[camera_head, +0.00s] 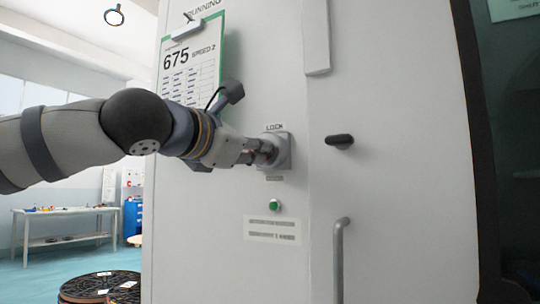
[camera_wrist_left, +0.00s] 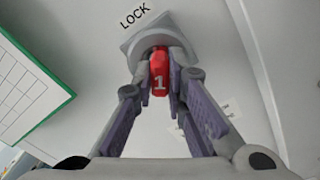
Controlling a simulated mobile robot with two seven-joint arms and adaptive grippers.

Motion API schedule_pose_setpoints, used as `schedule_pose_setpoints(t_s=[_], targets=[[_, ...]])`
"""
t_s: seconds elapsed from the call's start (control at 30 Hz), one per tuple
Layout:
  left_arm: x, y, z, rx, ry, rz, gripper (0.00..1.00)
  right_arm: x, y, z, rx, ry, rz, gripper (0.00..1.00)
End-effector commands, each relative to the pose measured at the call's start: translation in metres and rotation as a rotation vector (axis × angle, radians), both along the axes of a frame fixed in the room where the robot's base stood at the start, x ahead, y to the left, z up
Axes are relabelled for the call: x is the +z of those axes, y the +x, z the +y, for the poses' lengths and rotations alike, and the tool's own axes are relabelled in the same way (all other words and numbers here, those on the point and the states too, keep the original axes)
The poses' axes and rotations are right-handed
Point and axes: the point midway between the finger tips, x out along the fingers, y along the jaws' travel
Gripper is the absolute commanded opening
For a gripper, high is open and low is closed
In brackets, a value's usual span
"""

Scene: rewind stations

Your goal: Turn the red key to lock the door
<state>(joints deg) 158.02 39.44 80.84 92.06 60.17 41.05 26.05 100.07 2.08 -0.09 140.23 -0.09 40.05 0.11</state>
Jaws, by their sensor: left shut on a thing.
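The red key (camera_wrist_left: 159,75), marked with a white 1, sits in the grey lock (camera_wrist_left: 155,38) below the word LOCK in the left wrist view. In the head view the lock (camera_head: 284,152) is on the white cabinet front (camera_head: 225,255), and the key is mostly hidden by the fingers. My left gripper (camera_head: 266,152) comes in from the left and is shut on the key, close against the lock. The key's head lies between the two fingers in the wrist view. The white door (camera_head: 400,220) is right of the lock. My right gripper is not in view.
A black knob (camera_head: 339,141) and a grey bar handle (camera_head: 341,262) stick out right of the lock. A green button (camera_head: 275,205) is below it. A clipboard (camera_head: 205,50) hangs at upper left. A workbench (camera_head: 65,212) stands far left, with dark reels (camera_head: 98,288) nearer.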

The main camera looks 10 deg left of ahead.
Motion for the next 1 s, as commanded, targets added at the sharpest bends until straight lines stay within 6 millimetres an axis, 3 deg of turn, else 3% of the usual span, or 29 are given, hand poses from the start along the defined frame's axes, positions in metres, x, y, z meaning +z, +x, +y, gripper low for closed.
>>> schedule_pose_setpoints(t_s=[0.13,0.43,0.77,0.8,0.87,1.0], targets=[[-0.003,0.001,-0.001,0.0,-0.164,0.065,0.0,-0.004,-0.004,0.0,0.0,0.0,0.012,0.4],[-0.002,0.0,-0.001,-0.002,-0.201,0.077,0.0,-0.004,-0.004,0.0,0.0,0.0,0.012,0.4],[-0.003,0.001,-0.001,-0.001,-0.665,0.246,0.0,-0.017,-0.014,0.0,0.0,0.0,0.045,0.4],[-0.001,0.0,-0.001,0.0,-0.666,0.246,0.19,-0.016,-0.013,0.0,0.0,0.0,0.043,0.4],[0.0,0.0,-0.001,-0.001,-0.664,0.244,0.33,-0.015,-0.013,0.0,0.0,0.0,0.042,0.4],[0.001,0.0,-0.001,-0.001,-0.662,0.242,0.36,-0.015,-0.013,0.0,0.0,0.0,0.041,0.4]])
